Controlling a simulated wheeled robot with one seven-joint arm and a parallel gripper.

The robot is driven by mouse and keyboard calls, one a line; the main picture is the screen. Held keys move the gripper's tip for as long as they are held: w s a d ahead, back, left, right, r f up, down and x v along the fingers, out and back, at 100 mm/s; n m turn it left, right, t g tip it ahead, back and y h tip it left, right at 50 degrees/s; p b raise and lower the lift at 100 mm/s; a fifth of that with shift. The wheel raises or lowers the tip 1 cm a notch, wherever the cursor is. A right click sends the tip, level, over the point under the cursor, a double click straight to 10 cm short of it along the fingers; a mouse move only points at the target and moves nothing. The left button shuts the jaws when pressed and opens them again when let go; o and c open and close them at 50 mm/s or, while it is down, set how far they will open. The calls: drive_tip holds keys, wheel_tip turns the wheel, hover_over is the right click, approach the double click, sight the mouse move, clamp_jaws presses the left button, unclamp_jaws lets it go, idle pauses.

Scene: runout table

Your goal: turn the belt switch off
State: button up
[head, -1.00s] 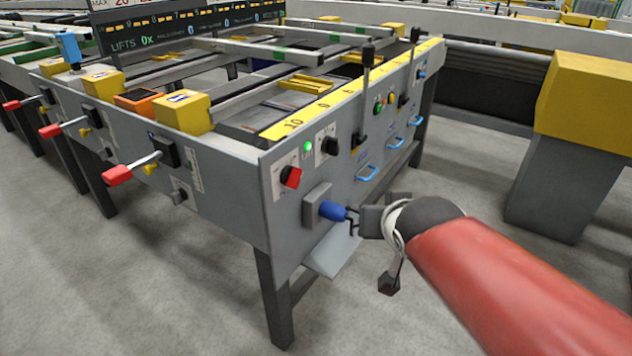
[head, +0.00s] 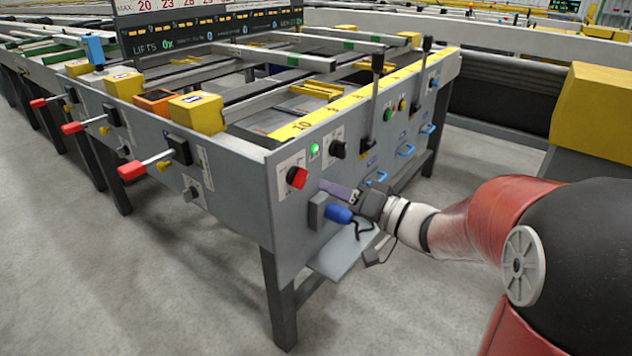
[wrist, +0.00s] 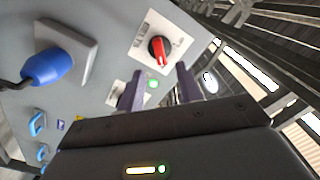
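A red rotary switch (head: 296,177) on a white plate sits on the end panel of the grey table; its label is too small to read. It also shows in the wrist view (wrist: 159,47), its red handle a little beyond the fingertips. A black knob (head: 338,149) sits to its right, and a green lamp (head: 314,149) is lit between them. My gripper (head: 325,188) is in front of the panel, just right of the red switch and above the blue plug. In the wrist view my gripper (wrist: 158,68) is open and empty, its fingers apart from the switch.
The blue plug (head: 340,214) with a dark cable sticks out of a grey socket box below the switch. Two upright black-handled levers (head: 375,105) and several blue handles (head: 405,150) are farther right. Red-handled levers (head: 132,170) line the left side.

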sight(306, 178)
drive_tip(key=x, duration=0.6)
clamp_jaws()
